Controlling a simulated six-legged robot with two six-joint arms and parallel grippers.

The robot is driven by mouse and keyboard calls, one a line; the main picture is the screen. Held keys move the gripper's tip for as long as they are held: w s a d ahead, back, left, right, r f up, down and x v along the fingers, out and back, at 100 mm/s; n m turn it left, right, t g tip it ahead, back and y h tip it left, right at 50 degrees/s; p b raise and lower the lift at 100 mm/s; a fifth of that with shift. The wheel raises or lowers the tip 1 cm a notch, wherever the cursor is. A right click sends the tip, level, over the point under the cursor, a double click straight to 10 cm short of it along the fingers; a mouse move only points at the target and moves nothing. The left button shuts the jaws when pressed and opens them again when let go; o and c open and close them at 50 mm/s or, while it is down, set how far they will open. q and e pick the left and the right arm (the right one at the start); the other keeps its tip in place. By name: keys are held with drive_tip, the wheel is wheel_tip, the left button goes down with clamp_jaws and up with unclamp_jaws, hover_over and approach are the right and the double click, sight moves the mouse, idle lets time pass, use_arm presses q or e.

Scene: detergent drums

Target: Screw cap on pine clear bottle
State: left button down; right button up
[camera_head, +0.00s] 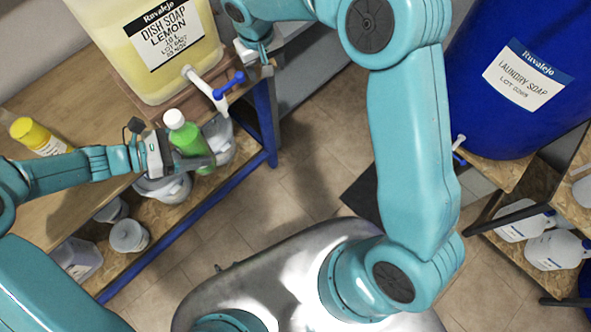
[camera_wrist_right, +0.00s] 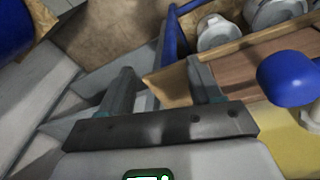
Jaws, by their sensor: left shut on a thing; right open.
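A bright green bottle (camera_head: 187,139) is held upright or slightly tilted in my left gripper (camera_head: 193,158), near the front edge of the wooden bench. A white cap (camera_head: 173,118) sits on top of the bottle; I cannot tell how tight it is. My left gripper is shut around the bottle's body and hides part of it. My right gripper (camera_head: 256,52) is open and empty, above and to the right of the bottle, close to the drum's tap. Its two spread fingers show in the right wrist view (camera_wrist_right: 160,82) with nothing between them.
A yellow dish soap drum (camera_head: 120,50) stands on the bench, its white tap with a blue handle (camera_head: 228,86) jutting out between the grippers. A yellow-capped bottle (camera_head: 38,137) lies left. Several jugs sit on the lower shelf. A blue laundry soap drum (camera_head: 480,110) stands right.

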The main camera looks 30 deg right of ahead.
use_arm(q)
drive_tip(key=shift+w, duration=0.1)
use_arm(e)
drive_tip(key=s+a+f+g+y, duration=0.1)
drive_tip(key=s+a+f+y, duration=0.1)
drive_tip(key=s+f, duration=0.45)
drive_tip(key=s+a+f+y, duration=0.2)
drive_tip(key=s+f, duration=0.2)
drive_tip(key=f, duration=0.5)
use_arm(q)
drive_tip(key=shift+d, duration=0.1)
use_arm(e)
drive_tip(key=s+a+f+m, duration=0.1)
drive_tip(key=s+f, duration=0.2)
drive_tip(key=s, duration=0.5)
drive_tip(key=s+f+y, duration=0.1)
drive_tip(key=s+f, duration=0.3)
drive_tip(key=s, duration=0.4)
drive_tip(key=shift+s+a+m, duration=0.3)
drive_tip(key=shift+a+m, duration=0.1)
